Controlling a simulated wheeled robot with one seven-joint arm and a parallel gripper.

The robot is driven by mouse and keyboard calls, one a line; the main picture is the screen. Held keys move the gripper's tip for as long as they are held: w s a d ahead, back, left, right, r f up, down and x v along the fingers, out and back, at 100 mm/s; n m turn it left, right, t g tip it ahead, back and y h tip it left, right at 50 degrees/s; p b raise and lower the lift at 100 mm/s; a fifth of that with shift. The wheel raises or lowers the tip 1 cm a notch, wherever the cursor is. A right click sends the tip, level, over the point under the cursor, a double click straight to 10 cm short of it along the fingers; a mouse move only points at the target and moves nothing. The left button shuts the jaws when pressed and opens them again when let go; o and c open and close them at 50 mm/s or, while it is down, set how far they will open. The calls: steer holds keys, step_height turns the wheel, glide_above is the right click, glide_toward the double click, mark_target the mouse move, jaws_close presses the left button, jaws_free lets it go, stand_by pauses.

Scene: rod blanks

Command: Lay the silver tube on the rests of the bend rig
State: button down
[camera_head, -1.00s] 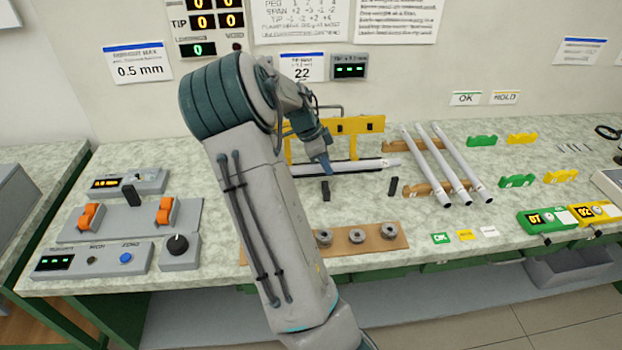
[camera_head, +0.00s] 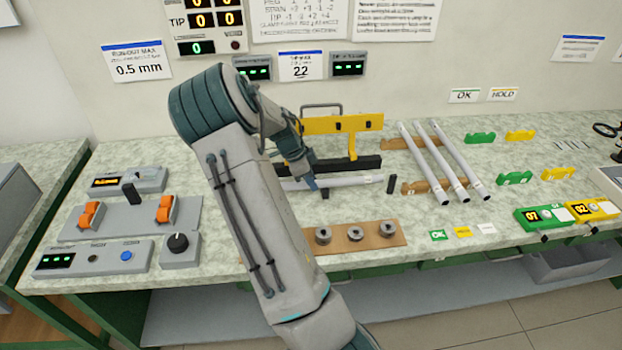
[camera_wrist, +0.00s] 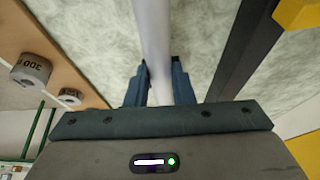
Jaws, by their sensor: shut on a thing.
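The silver tube (camera_head: 348,181) is a pale bar lying left to right, clasped in my gripper (camera_head: 312,184). In the wrist view the tube (camera_wrist: 153,40) runs between the two blue fingers (camera_wrist: 158,85). The bend rig has a yellow frame (camera_head: 345,125) and a long black beam (camera_head: 350,165). The tube is in front of the beam. A short black post (camera_head: 392,184), apparently a rest, stands just beyond the tube's right end. My arm hides the tube's left part. I cannot tell whether the tube touches any support.
Several similar tubes (camera_head: 435,162) lie on wooden racks at the right. A wooden board (camera_head: 385,240) with ring weights (camera_head: 355,233) lies in front of the rig. Green and yellow holders (camera_head: 515,178) stand farther right. A switch panel (camera_head: 135,220) is at the left.

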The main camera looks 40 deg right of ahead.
steer(key=c, duration=1.3)
jaws_free()
steer(key=shift+o, duration=0.2)
steer(key=shift+r, duration=0.1)
steer(key=v, duration=1.2)
steer(key=s+a+r+n+t+y, duration=0.2)
steer(key=s+a+r+n, duration=0.1)
steer(key=s+a+n, duration=0.8)
steer(key=s+a+r+n+t+y, duration=0.2)
steer(key=s+a+r+n+t, duration=0.1)
steer(key=s+a+n, duration=0.7)
steer(key=shift+s+a+n, duration=0.35)
steer(key=shift+a+n, duration=1.35)
steer(key=shift+a, duration=0.7)
